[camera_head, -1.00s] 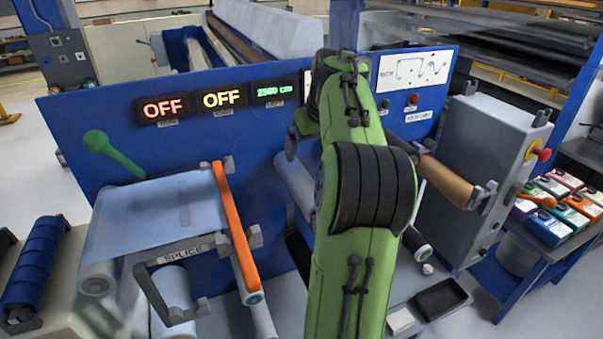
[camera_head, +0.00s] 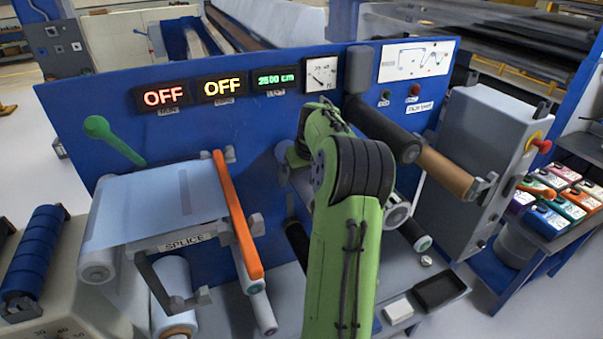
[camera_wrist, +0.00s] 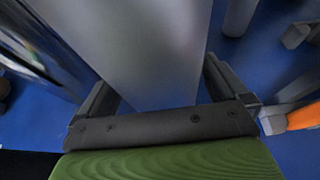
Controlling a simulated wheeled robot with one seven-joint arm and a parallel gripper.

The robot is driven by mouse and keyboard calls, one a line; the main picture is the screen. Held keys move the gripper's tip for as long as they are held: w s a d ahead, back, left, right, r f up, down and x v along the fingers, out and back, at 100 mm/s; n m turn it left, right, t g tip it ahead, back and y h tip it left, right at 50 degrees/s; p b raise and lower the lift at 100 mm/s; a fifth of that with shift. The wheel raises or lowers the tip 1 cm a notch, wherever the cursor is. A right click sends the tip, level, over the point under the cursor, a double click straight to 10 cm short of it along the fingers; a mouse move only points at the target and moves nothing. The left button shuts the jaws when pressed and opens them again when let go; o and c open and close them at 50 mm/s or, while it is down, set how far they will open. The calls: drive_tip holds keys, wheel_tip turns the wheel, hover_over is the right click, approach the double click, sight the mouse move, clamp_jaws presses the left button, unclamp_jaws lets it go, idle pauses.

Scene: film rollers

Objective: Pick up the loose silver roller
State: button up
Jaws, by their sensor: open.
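In the wrist view, a wide smooth silver-grey roller (camera_wrist: 145,45) lies between the two dark fingers of my gripper (camera_wrist: 160,85). The fingers are open, one on each side of the roller, and I cannot tell whether either touches it. In the head view, my green arm covers the gripper and most of the area around it. A pale grey roller end (camera_head: 397,213) shows just right of my arm, in front of the blue panel. I cannot tell whether it belongs to the roller between my fingers.
The blue panel (camera_head: 225,135) stands close behind. Left are the splice table (camera_head: 150,205) and an orange bar (camera_head: 238,215). Right are a black roller (camera_head: 385,130), a brown roller (camera_head: 445,172) and a grey cabinet (camera_head: 480,150). A black tray (camera_head: 440,292) lies on the lower shelf.

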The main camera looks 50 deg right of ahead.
drive_tip(key=shift+a+r, duration=0.1)
drive_tip(key=shift+a, duration=0.1)
drive_tip(key=c, duration=0.3)
drive_tip(key=shift+d, duration=0.1)
drive_tip(key=c, duration=1.2)
drive_tip(key=shift+r, duration=0.1)
